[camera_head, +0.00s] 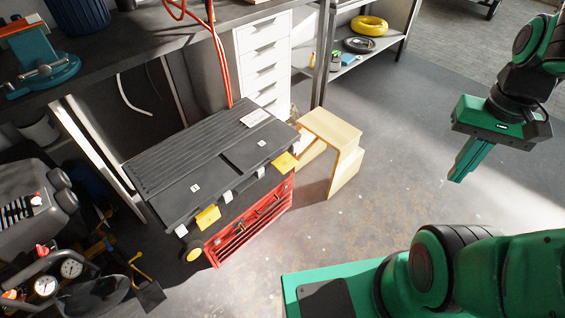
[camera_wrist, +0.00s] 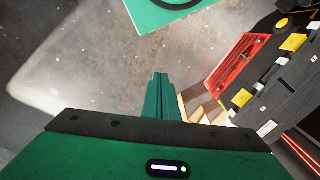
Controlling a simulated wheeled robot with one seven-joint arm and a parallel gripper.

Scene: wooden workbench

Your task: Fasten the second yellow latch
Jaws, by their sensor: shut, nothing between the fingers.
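A toolbox with a black lid (camera_head: 190,165) and a red drawer body (camera_head: 250,228) stands on the floor below the bench. Two yellow latches sit on its front edge: the left latch (camera_head: 208,216) and the right latch (camera_head: 285,162). The right one seems to stick outward, but I cannot tell for sure whether either is fastened. In the wrist view the left latch (camera_wrist: 294,42) and right latch (camera_wrist: 241,97) show at the right. My gripper (camera_head: 456,179) is shut and empty, in the air well right of the toolbox. Its fingers (camera_wrist: 160,76) are together.
A wooden step stool (camera_head: 345,160) stands close to the toolbox's right end. The workbench (camera_head: 130,50) with a white drawer unit (camera_head: 265,55) is behind. A compressor (camera_head: 30,210) and a shovel (camera_head: 148,295) are at the left. The floor between my gripper and the stool is clear.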

